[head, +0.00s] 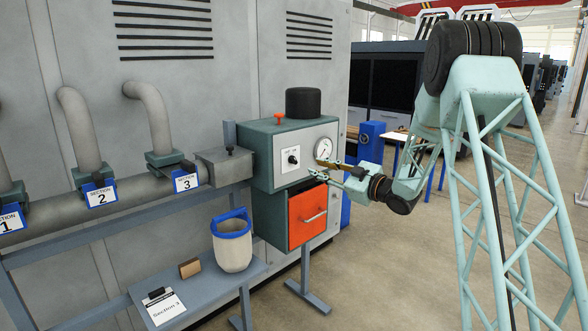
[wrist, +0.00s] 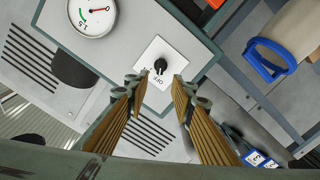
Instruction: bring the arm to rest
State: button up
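My gripper (head: 318,168) is in front of the green control box (head: 258,153), close to its front face. In the wrist view my gripper (wrist: 156,86) is open, with two ribbed fingers apart and nothing between them. A black rotary knob (wrist: 160,65) on a white plate lies just beyond the fingertips, apart from them as far as I can see. The knob (head: 292,160) also shows in the head view, left of the fingers. The arm reaches in from the right, partly folded.
A pressure gauge (head: 322,148) sits beside the knob. Below is an orange drawer (head: 307,216) with a handle. A white bucket with a blue rim (head: 232,246), a brown block (head: 190,268) and a section card (head: 166,308) are on the shelf. Open floor (head: 400,270) lies to the right.

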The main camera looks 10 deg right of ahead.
jog(key=s+d+r+m+h, duration=0.1)
jog(key=s+r+m+h, duration=0.15)
jog(key=r, duration=0.25)
jog(key=s+d+r+m+h, duration=0.1)
jog(key=s+r+m+h, duration=0.15)
jog(key=r+h, duration=0.2)
jog(key=s+d+r+m+g+h, duration=0.1)
jog(key=s+r+m+h, duration=0.15)
jog(key=s, duration=0.55)
jog(key=s+d+r+m+g+h, duration=0.1)
jog(key=s+r+g, duration=0.15)
jog(key=s, duration=0.55)
jog(key=s+a+f+m+g, duration=0.1)
jog(key=s+a+f+g, duration=0.1)
jog(key=s, duration=1.5)
jog(key=s+a+f+m+g, duration=0.2)
jog(key=s+a, duration=0.3)
jog(key=s, duration=1.3)
jog(key=s+a+f+m+g, duration=0.1)
jog(key=s+a+f+g, duration=0.2)
jog(key=s, duration=1.5)
jog(key=shift+a+f, duration=0.25)
jog(key=shift+f, duration=0.35)
jog(key=shift+m+g+y, duration=0.25)
